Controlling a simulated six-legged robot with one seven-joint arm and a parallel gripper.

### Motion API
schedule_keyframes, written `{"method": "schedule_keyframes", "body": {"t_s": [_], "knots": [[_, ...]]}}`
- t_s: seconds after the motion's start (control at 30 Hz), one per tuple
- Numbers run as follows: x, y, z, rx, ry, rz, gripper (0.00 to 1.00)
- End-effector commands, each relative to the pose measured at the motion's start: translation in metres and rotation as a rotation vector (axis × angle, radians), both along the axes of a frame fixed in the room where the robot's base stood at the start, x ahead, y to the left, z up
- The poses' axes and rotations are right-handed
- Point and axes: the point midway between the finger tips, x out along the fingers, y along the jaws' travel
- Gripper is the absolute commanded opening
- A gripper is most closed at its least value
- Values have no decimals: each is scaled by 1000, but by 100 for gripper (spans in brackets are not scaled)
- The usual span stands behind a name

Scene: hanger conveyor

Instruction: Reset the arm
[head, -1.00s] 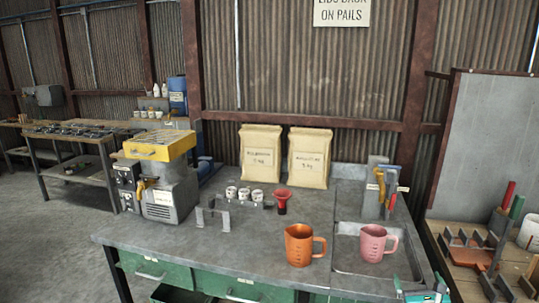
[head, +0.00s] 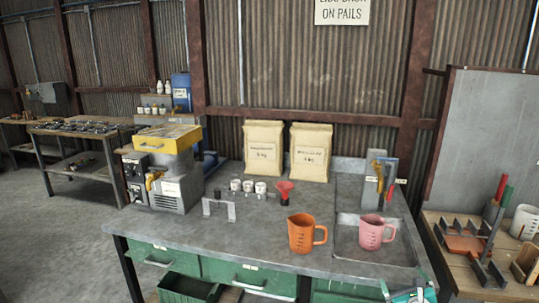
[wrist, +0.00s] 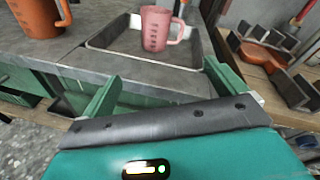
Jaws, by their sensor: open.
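My gripper (wrist: 160,92) is open and empty in the wrist view, its two green fingers spread apart in front of the bench edge. In the head view only a small teal part of my gripper (head: 408,294) shows at the bottom right, below the bench's front corner. A pink measuring jug (head: 374,232) stands upright in the shallow metal tray (head: 385,258); it also shows in the wrist view (wrist: 156,28), beyond the fingers and apart from them. An orange measuring jug (head: 301,233) stands on the bench left of the tray.
A wooden side table (head: 465,272) with racks is at the right.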

Motion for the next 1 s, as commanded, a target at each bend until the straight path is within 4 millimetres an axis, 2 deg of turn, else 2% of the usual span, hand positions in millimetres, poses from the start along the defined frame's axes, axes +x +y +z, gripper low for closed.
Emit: {"method": "schedule_keyframes", "body": {"t_s": [0.27, 0.43, 0.57, 0.77, 1.0], "knots": [[-3, 50, -16, -313, 208, 191, 96], [-17, 85, -22, -618, 379, 372, 96], [-35, 106, -18, -875, 506, 523, 96], [-67, 129, 8, -1235, 656, 735, 96], [-112, 155, 60, -1602, 768, 968, 96]]}}
